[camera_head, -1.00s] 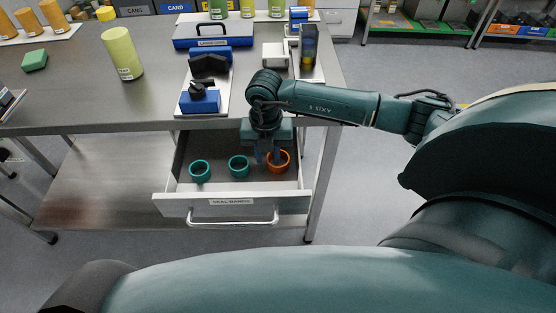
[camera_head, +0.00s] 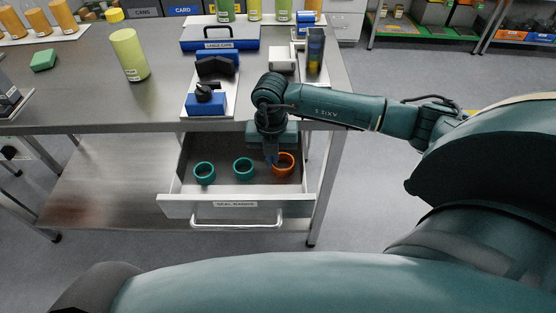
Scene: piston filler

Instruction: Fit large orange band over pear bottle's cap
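The large orange band (camera_head: 284,164) stands at the right side of the open drawer, beside two teal bands (camera_head: 204,173) (camera_head: 243,168). My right gripper (camera_head: 274,158) points down into the drawer at the orange band's left side and partly overlaps it in the picture. Its fingers are dark and small, and I cannot tell whether they grip the band. The likely pear bottle, a yellow-green cylinder (camera_head: 130,56), stands on the tabletop at the left. A yellow cap (camera_head: 114,15) shows just above it. I cannot tell whether it sits on that bottle. My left gripper is not in view.
The drawer (camera_head: 235,209) labelled seal bands is pulled out below the table edge. A white tray (camera_head: 221,109) with blue and black parts, a blue case (camera_head: 220,43) and a green block (camera_head: 43,60) are on the table (camera_head: 85,100). Tabletop around the bottle is clear.

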